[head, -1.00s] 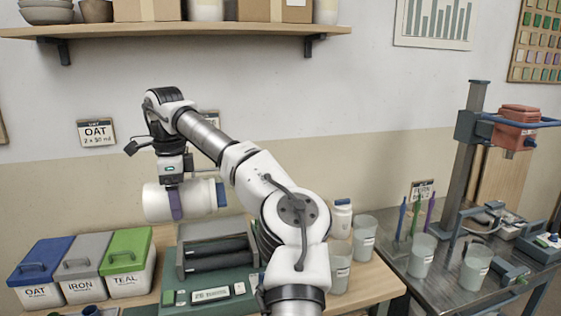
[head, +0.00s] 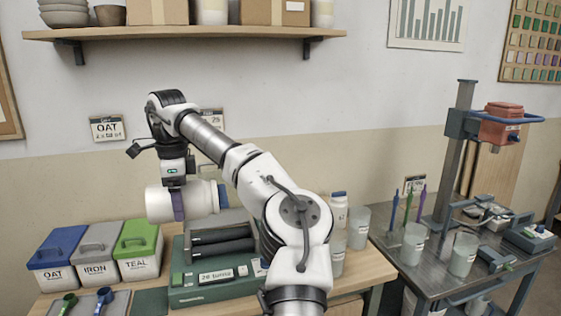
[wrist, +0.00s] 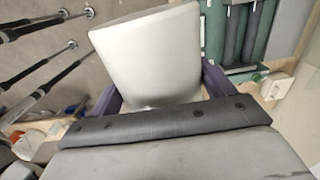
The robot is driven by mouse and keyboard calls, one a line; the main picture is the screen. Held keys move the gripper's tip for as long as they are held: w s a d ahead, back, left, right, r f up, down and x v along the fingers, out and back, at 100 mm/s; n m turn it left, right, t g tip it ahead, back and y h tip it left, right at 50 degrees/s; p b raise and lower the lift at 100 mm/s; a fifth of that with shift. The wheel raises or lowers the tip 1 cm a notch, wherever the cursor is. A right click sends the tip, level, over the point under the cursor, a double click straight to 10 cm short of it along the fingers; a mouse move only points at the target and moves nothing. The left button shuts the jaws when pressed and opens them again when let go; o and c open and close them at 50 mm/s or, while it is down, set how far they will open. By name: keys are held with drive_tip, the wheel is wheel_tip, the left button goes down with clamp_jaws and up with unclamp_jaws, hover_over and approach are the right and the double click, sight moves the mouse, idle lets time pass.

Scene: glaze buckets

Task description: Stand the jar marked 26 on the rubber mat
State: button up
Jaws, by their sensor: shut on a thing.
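My gripper (head: 178,205) is shut on a white jar (head: 160,203) with a blue lid (head: 223,195). The jar lies on its side in the air above the roller machine's left part, lid to the right. In the wrist view the jar (wrist: 150,55) fills the gap between the purple fingers (wrist: 160,85). No number shows on it. A dark green flat patch (head: 150,302) left of the machine may be the rubber mat; only part of it shows. Another white jar (head: 338,210) with a blue lid stands right of my arm, its marking unreadable.
The roller machine (head: 205,292) has dark rollers and a display reading "26 turns". OAT (head: 55,277), IRON (head: 97,270) and TEAL (head: 138,268) bins stand left. A tray with scoops (head: 85,305) is in front. Translucent cups (head: 357,225) stand right; a metal table (head: 410,262) lies beyond.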

drive_tip(key=w+d+f+n, duration=0.2)
drive_tip(key=d+f, duration=0.3)
drive_tip(key=f, duration=0.4)
drive_tip(key=w+d+f+n, duration=0.1)
drive_tip(key=d+f+n, duration=0.1)
drive_tip(key=d+f, duration=0.55)
drive_tip(key=w+d+f+n, duration=0.2)
drive_tip(key=d+f, duration=0.2)
drive_tip(key=f, duration=0.7)
drive_tip(key=s+d+f+n+b, duration=0.2)
drive_tip(key=s+f, duration=0.4)
drive_tip(key=f, duration=0.5)
drive_tip(key=s+d+f+n+b, duration=0.2)
drive_tip(key=s+f, duration=0.4)
drive_tip(key=f, duration=0.6)
drive_tip(key=s+d+f+n+b, duration=0.2)
drive_tip(key=s+f+n+b, duration=0.2)
drive_tip(key=f, duration=0.8)
drive_tip(key=shift+s+n+b, duration=0.3)
drive_tip(key=shift+s+b, duration=0.45)
drive_tip(key=shift+s, duration=0.35)
